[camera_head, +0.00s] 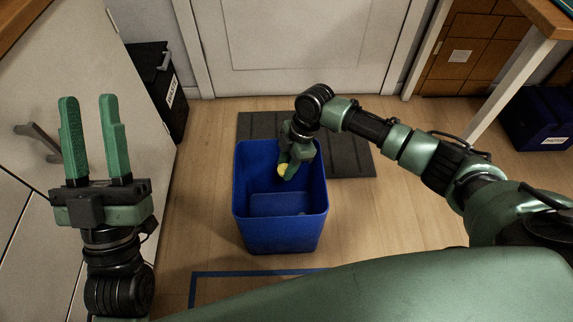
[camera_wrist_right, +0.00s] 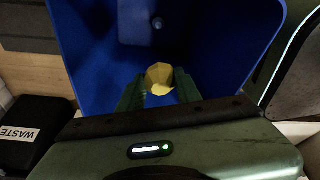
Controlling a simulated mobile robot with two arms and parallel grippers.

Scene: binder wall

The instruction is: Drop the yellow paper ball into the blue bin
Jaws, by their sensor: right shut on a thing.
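The blue bin (camera_head: 280,230) stands open on the wooden floor in the middle of the head view. The yellow paper ball (camera_head: 283,170) is between the fingers of my right gripper (camera_head: 289,170), over the bin's opening. In the right wrist view the yellow paper ball (camera_wrist_right: 159,79) sits between the green fingertips, with the inside of the blue bin (camera_wrist_right: 95,50) behind it. My right gripper is shut on the ball. My left gripper (camera_head: 88,100) is open and empty at the left, its fingers apart and pointing up in the picture.
A dark mat (camera_head: 350,155) lies behind the bin, before a white door (camera_head: 300,45). A black labelled bin (camera_head: 160,85) stands at the left and also shows in the wrist view (camera_wrist_right: 30,125). A dark blue box (camera_head: 535,120) is under the table at right. Blue tape (camera_head: 240,273) marks the floor.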

